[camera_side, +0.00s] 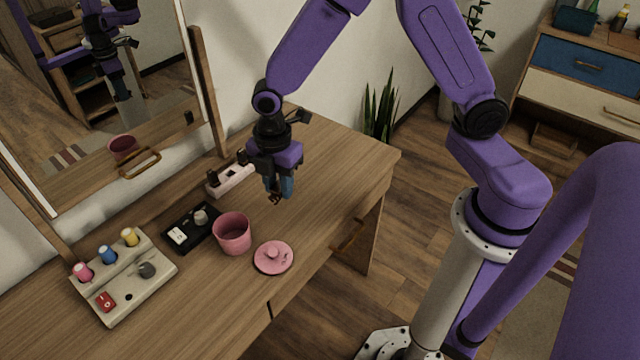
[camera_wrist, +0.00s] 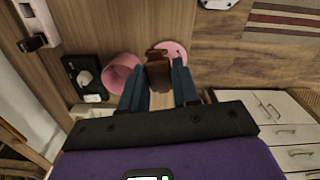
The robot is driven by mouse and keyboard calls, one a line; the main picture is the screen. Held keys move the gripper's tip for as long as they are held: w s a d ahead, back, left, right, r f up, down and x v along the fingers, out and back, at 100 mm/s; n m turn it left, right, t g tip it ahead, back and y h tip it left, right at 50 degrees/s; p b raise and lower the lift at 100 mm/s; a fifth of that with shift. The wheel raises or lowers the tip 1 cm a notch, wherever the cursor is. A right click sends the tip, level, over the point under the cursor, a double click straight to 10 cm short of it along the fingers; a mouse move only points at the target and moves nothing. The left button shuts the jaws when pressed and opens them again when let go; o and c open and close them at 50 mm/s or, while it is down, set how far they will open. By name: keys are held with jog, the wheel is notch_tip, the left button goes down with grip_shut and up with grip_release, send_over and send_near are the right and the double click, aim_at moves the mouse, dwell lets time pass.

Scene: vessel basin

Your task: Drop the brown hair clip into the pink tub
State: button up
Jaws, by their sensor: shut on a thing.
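The brown hair clip (camera_wrist: 158,70) is held between the blue fingertips of my gripper (camera_wrist: 158,82) in the wrist view. In the side view, my gripper (camera_side: 279,193) is above the table, behind and to the right of the pink tub, with a small dark part of the clip at its tips. The pink tub (camera_side: 232,235) stands upright and open on the wooden table; it also shows in the wrist view (camera_wrist: 120,74), left of the fingers. A round pink lid (camera_side: 273,258) with a knob lies flat on the table just right of the tub.
A black tray (camera_side: 191,229) with small items is left of the tub. A beige control box (camera_side: 124,280) with coloured knobs stands at front left. A power strip (camera_side: 230,179) lies behind, near the mirror (camera_side: 100,95). The table (camera_side: 345,160) is clear to the right.

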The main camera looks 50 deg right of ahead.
jog(key=w+a+r, duration=0.2)
jog(key=w+a, duration=0.5)
jog(key=w, duration=0.1)
jog(key=shift+d+f, duration=0.2)
jog(key=shift+f, duration=2.6)
jog(key=o, duration=1.1)
notch_tip(320, 180, up, 18)
jog(key=shift+f, duration=0.25)
